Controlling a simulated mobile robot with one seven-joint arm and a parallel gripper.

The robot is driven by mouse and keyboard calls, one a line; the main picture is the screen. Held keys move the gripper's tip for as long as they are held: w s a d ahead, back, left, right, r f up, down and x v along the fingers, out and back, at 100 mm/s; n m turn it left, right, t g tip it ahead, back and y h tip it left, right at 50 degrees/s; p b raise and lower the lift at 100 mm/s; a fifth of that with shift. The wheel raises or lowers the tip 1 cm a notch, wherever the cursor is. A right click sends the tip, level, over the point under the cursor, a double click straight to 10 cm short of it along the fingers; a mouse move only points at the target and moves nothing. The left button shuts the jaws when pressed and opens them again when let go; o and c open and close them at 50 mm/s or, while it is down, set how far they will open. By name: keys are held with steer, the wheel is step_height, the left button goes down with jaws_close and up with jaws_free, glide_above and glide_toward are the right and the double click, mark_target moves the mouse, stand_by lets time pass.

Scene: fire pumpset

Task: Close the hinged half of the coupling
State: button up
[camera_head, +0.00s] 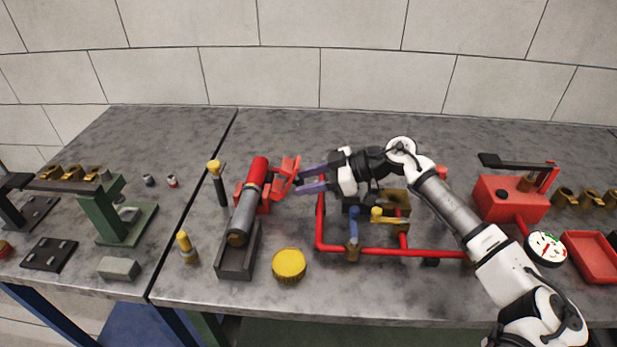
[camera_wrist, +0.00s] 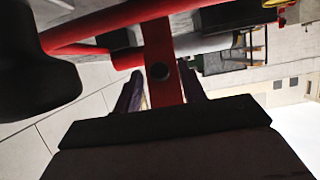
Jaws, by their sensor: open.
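The red hinged half (camera_head: 286,174) of the coupling stands swung out to the right of the pipe. The red lower part of the coupling (camera_head: 265,203) sits around the grey and red pipe (camera_head: 247,208). My gripper (camera_head: 298,181) reaches in from the right with its purple fingers at the hinged half. In the wrist view a red flange with a round hole (camera_wrist: 162,70) lies between my two fingers, with a gap showing beside it. My gripper is open. I cannot tell whether either finger touches the red part.
A dark trough (camera_head: 239,262) supports the pipe's near end. A yellow cap (camera_head: 289,264) and yellow-topped tools (camera_head: 216,168) stand close by. Red pipework with valves (camera_head: 375,250) lies under my arm. A red hand pump (camera_head: 510,199) stands at the right. The bench's back strip is clear.

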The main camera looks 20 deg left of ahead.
steer(key=shift+c, duration=0.2)
jaws_close()
